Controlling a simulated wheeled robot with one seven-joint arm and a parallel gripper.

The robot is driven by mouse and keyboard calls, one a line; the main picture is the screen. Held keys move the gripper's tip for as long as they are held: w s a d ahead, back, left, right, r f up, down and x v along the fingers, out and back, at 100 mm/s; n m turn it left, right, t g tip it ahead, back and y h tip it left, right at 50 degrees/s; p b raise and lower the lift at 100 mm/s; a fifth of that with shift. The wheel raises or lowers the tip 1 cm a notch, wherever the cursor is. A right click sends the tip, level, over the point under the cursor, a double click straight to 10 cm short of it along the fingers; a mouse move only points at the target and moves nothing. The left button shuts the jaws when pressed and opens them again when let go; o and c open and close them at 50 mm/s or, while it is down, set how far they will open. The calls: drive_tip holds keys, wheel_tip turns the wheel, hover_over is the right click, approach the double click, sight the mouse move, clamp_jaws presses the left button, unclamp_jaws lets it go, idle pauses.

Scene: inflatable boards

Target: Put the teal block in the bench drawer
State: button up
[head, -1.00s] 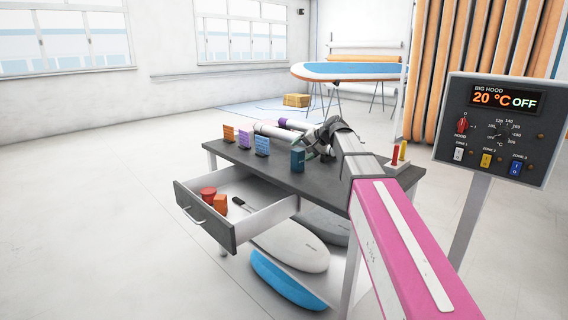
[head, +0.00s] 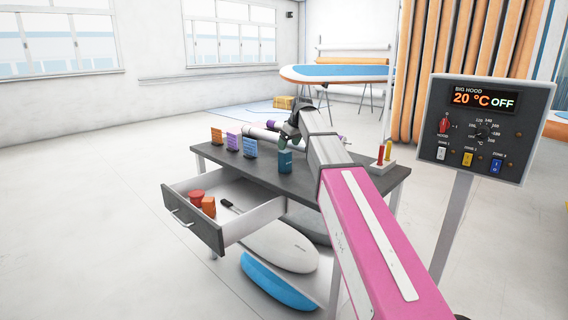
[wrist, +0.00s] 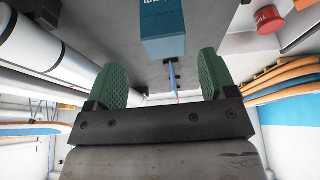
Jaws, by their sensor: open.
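The teal block (head: 285,162) stands upright on the dark bench top near its front edge. The bench drawer (head: 212,236) is pulled open at the bench's left end. My gripper (head: 286,141) is open and empty, just above and behind the block in the head view, partly hidden by my arm. In the wrist view, its two green finger pads (wrist: 162,78) are wide apart. The teal block (wrist: 163,32) shows ahead of them, lined up with the gap between; it is not gripped.
In the drawer lie a red round object (head: 196,197), an orange block (head: 208,206) and a dark tool (head: 231,206). Orange (head: 216,136), purple (head: 233,141) and blue-violet (head: 250,147) blocks stand left on the bench. Rolls lie behind. A control panel (head: 482,130) stands right.

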sight(284, 154)
drive_tip(key=x, duration=0.6)
drive_tip(key=shift+s+a+f, duration=0.15)
drive_tip(key=shift+a+f, duration=0.15)
drive_tip(key=c, duration=1.2)
drive_tip(key=shift+o, duration=0.2)
drive_tip(key=shift+r, duration=0.15)
